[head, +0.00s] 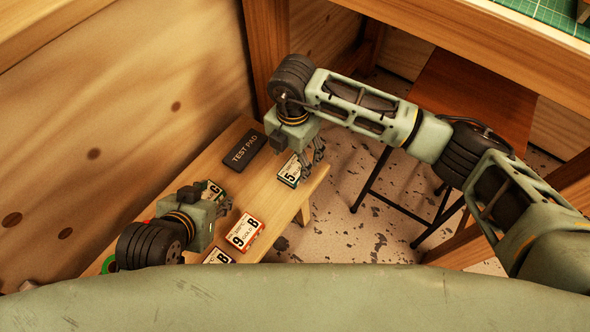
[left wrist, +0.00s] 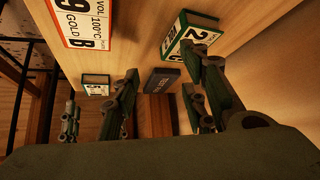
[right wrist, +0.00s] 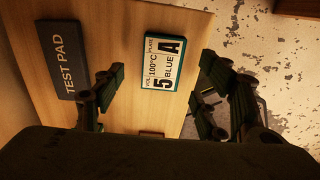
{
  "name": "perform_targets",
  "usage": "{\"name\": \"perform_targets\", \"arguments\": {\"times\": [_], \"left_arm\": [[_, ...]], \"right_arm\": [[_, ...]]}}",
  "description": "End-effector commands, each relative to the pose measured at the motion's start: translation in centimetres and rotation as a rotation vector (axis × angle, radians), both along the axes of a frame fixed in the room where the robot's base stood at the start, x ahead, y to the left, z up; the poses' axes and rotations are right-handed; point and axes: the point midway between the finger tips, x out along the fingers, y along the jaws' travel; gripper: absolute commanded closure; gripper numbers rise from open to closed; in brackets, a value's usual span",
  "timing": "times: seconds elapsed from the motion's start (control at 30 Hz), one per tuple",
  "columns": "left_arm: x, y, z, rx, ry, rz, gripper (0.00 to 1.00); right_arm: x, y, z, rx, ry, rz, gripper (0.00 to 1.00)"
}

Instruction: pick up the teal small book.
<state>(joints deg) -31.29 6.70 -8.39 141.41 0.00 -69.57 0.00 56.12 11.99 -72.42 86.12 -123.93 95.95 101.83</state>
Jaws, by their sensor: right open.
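The teal small book, a white-faced slab marked "5 BLUE A" with teal edges, lies flat near the bench's right end in the head view (head: 289,171). It shows whole in the right wrist view (right wrist: 162,62) and small in the left wrist view (left wrist: 96,85). My right gripper (head: 312,160) is open and empty just above and beside it; in the right wrist view the book lies beyond and between the spread fingers (right wrist: 160,80). My left gripper (head: 224,207) is open, its fingers apart (left wrist: 160,95), over the bench near other books.
A dark test pad (head: 244,150) lies left of the teal book. A green-edged book (head: 212,189) is close to my left gripper. A plywood wall (head: 110,110) borders the bench (head: 288,212). A stool (head: 465,95) stands right.

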Motion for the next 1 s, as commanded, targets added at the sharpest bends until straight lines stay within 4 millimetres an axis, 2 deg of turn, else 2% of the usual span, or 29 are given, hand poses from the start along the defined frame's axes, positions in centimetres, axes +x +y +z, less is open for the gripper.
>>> {"name": "perform_targets", "arguments": {"times": [0.1,0.3,0.5,0.7,1.0], "left_arm": [[1.9,-0.7,1.0,-0.022,-0.098,-0.008,0.60],[4.6,-1.7,3.4,-0.058,-0.258,-0.019,0.60],[5.6,-2.1,4.7,-0.074,-0.328,-0.024,0.60],[5.6,-2.1,4.8,-0.075,-0.330,-0.024,0.60],[5.6,-2.1,4.8,-0.074,-0.330,-0.024,0.60]], "right_arm": [[-0.2,-0.2,-1.7,-0.001,0.003,-0.001,0.34],[-0.3,-0.2,-3.8,0.000,0.002,-0.001,0.34],[-0.3,-0.2,-4.6,0.001,0.002,0.001,0.34],[-0.3,-0.2,-4.6,0.002,0.002,0.001,0.34],[-0.3,-0.2,-4.5,0.003,0.002,0.001,0.60]]}}
